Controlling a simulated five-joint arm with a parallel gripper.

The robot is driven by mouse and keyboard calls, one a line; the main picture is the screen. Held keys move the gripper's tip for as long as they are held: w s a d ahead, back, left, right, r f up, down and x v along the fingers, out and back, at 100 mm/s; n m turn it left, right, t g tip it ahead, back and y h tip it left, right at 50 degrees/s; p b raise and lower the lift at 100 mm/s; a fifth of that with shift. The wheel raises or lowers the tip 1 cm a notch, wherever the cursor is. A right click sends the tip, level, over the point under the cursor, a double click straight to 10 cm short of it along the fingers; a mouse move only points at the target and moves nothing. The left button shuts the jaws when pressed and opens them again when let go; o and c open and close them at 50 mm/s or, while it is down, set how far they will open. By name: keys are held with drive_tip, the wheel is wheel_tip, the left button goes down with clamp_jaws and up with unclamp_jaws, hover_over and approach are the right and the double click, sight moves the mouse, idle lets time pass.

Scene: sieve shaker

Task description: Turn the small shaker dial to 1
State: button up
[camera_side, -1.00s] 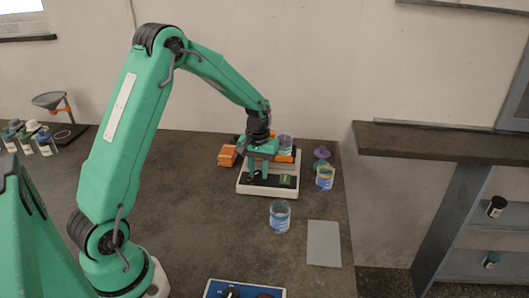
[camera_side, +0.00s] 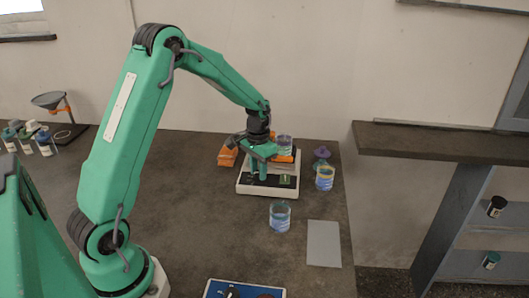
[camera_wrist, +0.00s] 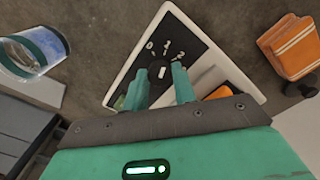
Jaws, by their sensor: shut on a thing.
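The small shaker (camera_side: 249,188) is a white box with a black top panel at the back right of the table. In the wrist view its panel (camera_wrist: 183,30) carries the marks 0, 1 and 2 in an arc. The dark round dial (camera_wrist: 160,70) sits below these marks, with a white pointer line that looks aimed roughly at the 1. My gripper (camera_wrist: 160,78) is shut on the dial, one green finger on either side. In the side view my gripper (camera_side: 262,172) is low over the panel and hides the dial.
A glass beaker (camera_side: 280,216) stands in front of the shaker, and another (camera_side: 325,178) to its right. An orange block (camera_side: 228,156) lies at its back left. A grey plate (camera_side: 323,243) and a blue panel (camera_side: 222,288) are nearer the front.

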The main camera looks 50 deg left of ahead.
drive_tip(key=shift+r, duration=0.1)
drive_tip(key=o, duration=1)
drive_tip(key=shift+r, duration=3.85)
drive_tip(key=shift+r, duration=0.1)
